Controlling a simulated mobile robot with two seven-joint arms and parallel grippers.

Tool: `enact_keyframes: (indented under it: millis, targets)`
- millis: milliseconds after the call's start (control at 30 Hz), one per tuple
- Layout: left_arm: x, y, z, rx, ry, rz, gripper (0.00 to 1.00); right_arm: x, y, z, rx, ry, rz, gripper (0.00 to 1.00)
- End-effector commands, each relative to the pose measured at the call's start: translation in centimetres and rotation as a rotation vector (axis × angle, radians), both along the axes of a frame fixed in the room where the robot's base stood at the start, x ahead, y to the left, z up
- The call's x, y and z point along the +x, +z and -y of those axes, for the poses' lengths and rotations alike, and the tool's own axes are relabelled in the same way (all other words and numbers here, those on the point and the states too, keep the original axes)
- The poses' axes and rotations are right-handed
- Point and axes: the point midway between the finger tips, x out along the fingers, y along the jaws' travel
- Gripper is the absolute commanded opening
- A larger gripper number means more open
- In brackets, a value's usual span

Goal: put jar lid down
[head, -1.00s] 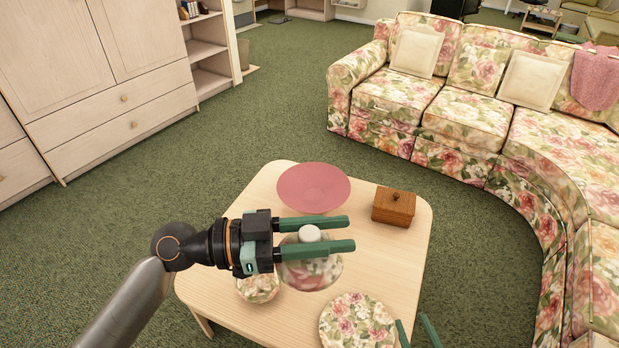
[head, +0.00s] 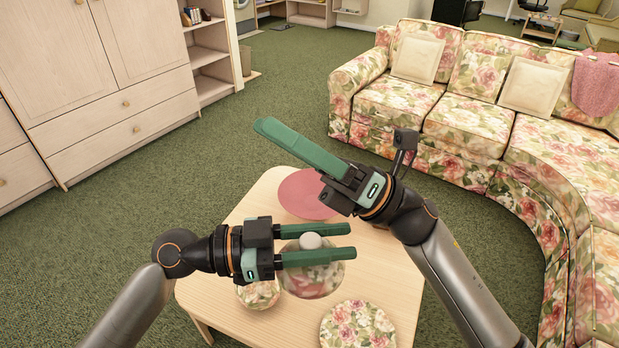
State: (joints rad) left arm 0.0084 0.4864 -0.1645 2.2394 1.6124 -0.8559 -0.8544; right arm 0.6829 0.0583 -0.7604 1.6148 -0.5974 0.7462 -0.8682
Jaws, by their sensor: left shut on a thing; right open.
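My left gripper (head: 349,241) is shut on the jar lid (head: 312,278), a shiny, rounded piece with a floral look and a pale knob. Its two green fingers lie either side of the knob. The lid appears over the middle of the light wooden table (head: 210,291); I cannot tell whether it touches anything below. A small floral round vessel (head: 258,296) stands just left of it, partly hidden by my gripper. My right gripper (head: 262,127) is open and empty, seen edge-on, beyond the table's back edge in the picture.
A pink plate (head: 300,194) lies at the back of the table, partly covered by my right gripper. A floral plate (head: 357,326) lies at the front right. A floral sofa (head: 455,125) curves along the right. The table's left side is bare.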

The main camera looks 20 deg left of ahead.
Motion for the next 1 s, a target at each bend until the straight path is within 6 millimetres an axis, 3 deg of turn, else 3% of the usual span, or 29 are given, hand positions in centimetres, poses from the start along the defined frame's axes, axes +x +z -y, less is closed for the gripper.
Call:
enact_keyframes:
  millis: [100, 200, 400, 500, 733, 1000]
  targets:
    - [0.0, 0.0, 0.0, -0.001, 0.0, 0.0, 0.0, -3.8, 1.5, -2.1, -0.052, 0.035, 0.325, 0.72]
    - [0.0, 0.0, 0.0, -0.001, 0.0, 0.0, 0.0, -6.6, 1.7, -3.4, -0.088, 0.071, 0.594, 0.72]
    - [0.0, 0.0, 0.0, -0.001, 0.0, 0.0, 0.0, -10.7, -0.1, -4.7, -0.148, 0.173, 1.125, 0.72]
    - [0.0, 0.0, 0.0, -0.001, 0.0, 0.0, 0.0, -11.7, -1.5, -4.8, -0.174, 0.245, 1.38, 0.72]
    - [0.0, 0.0, 0.0, -0.001, 0.0, 0.0, 0.0, -11.1, -4.6, -3.2, -0.24, 0.474, 1.931, 0.72]
    - [0.0, 0.0, 0.0, -0.001, 0.0, 0.0, 0.0, -6.6, -5.2, 0.8, -0.349, 0.862, 2.434, 0.72]
